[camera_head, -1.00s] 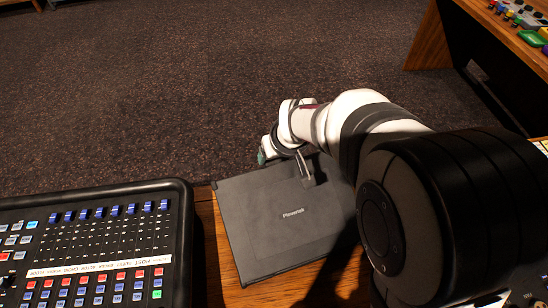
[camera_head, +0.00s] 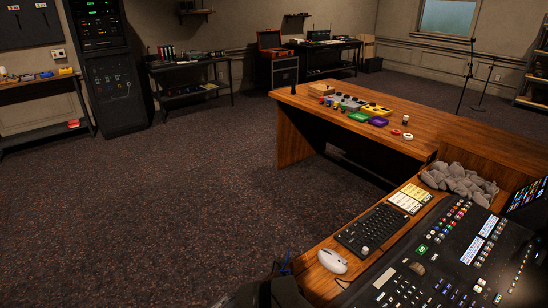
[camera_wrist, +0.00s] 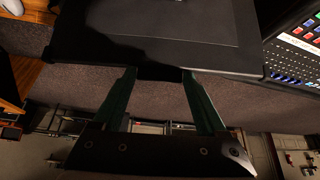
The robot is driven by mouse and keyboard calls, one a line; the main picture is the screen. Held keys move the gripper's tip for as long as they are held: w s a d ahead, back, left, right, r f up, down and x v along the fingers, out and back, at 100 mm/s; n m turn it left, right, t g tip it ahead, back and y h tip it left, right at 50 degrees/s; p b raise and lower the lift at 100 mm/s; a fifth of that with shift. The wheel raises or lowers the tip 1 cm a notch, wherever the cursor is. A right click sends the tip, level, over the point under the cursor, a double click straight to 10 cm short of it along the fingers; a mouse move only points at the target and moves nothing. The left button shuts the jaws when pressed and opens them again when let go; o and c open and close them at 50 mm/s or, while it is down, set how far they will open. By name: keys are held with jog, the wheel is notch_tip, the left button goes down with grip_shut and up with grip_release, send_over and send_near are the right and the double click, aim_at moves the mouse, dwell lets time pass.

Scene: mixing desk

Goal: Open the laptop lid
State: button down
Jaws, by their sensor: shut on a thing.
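In the wrist view the laptop (camera_wrist: 160,40) is a dark flat panel with a paler inner area across the top of the picture. My gripper (camera_wrist: 158,74) has its two dark green fingers reaching up to the panel's near edge and is shut on the laptop lid. The fingertips are hidden at that edge. How far the lid stands open cannot be told. The laptop is not in the head view now.
In the head view a keyboard (camera_head: 374,231), a white mouse (camera_head: 332,261) and a mixing console (camera_head: 430,262) are on the desk at the lower right. Another wooden desk (camera_head: 330,111) stands beyond. Carpeted floor (camera_head: 170,200) is open at left. A mixer (camera_wrist: 296,45) shows at the wrist view's right edge.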

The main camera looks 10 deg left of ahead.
jog(key=shift+s+d+f, duration=0.3)
jog(key=shift+s+d, duration=0.2)
jog(key=shift+d, duration=0.2)
jog(key=shift+s+d+f, duration=0.3)
jog(key=shift+s+d, duration=0.15)
jog(key=shift+d, duration=0.25)
grip_release()
jog(key=shift+r, duration=0.1)
jog(key=s+d+r, duration=0.2)
jog(key=d+r, duration=0.1)
jog(key=r, duration=0.4)
jog(key=s+d+r+y, duration=0.1)
jog(key=s+d+r, duration=0.1)
jog(key=r, duration=0.5)
jog(key=shift+s+d+r+t, duration=0.25)
jog(key=shift+d+t, duration=0.15)
jog(key=shift+d, duration=0.3)
jog(key=d+f+m+g+h, duration=0.1)
jog(key=d+f+m, duration=0.1)
jog(key=f+m, duration=0.3)
jog(key=s+d+f+m+g+h, duration=0.1)
jog(key=d+f+m, duration=0.2)
jog(key=f+m, duration=0.3)
jog(key=s+d+f+m+g+h, duration=0.1)
jog(key=d+f+m+g, duration=0.1)
jog(key=f+m, duration=0.3)
jog(key=shift+s+d+f+m+h, duration=0.2)
jog(key=shift+d+f+m+h, duration=0.15)
jog(key=shift+d+f, duration=0.4)
